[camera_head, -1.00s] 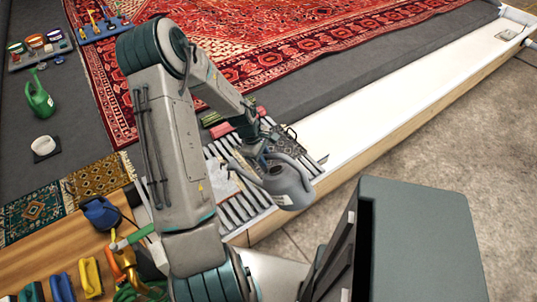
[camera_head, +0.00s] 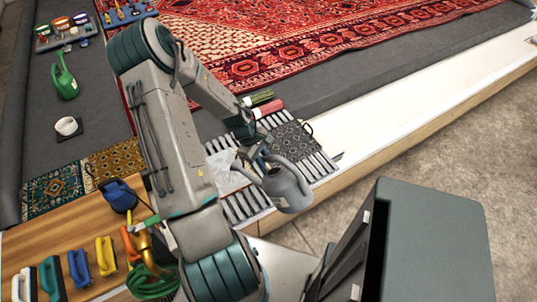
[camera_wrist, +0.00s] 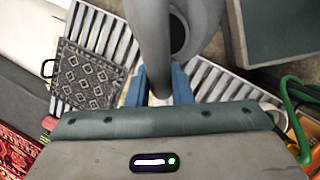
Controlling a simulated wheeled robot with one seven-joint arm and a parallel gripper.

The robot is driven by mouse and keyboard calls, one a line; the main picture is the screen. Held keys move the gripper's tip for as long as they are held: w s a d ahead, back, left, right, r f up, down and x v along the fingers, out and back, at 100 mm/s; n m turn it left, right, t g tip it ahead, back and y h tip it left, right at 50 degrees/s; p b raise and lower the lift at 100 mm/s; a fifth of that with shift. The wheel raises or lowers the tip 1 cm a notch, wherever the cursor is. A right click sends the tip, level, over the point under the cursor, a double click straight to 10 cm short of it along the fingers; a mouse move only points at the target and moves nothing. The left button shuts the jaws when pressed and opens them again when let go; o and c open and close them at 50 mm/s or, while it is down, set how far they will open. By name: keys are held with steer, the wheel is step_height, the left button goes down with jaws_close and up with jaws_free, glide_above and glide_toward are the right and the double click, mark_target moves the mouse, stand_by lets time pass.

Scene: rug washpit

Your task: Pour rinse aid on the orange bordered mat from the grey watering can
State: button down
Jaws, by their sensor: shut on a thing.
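The grey watering can (camera_head: 288,190) hangs in my gripper (camera_head: 259,158), above the front edge of the slatted rack, roughly upright. In the wrist view my blue fingers (camera_wrist: 158,88) are shut on the can's handle (camera_wrist: 152,45), and the can's dark opening shows beside it. A small mat with an orange-gold border (camera_head: 113,162) lies flat at the left, past the wooden board and well away from the can. It is partly hidden by my arm. No liquid shows leaving the can.
A teal mat (camera_head: 50,192) adjoins the orange-gold one. A grey patterned mat (camera_head: 293,140) lies on the slatted rack (camera_head: 322,163). A green watering can (camera_head: 64,78) and white cup (camera_head: 66,126) stand farther left. Brushes (camera_head: 78,268) and a blue iron-like object (camera_head: 119,195) crowd the wooden board.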

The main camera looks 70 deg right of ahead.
steer(key=shift+w+a+p, duration=2.45)
steer(key=shift+w+a, duration=3.05)
steer(key=shift+a, duration=1.1)
steer(key=shift+w+d+b, duration=0.5)
steer(key=shift+w+d, duration=2.3)
steer(key=shift+w, duration=0.55)
steer(key=s+d+b, duration=0.6)
steer(key=s+d, duration=0.8)
steer(key=d, duration=0.3)
steer(key=shift+s+d, duration=0.3)
steer(key=shift+s, duration=0.05)
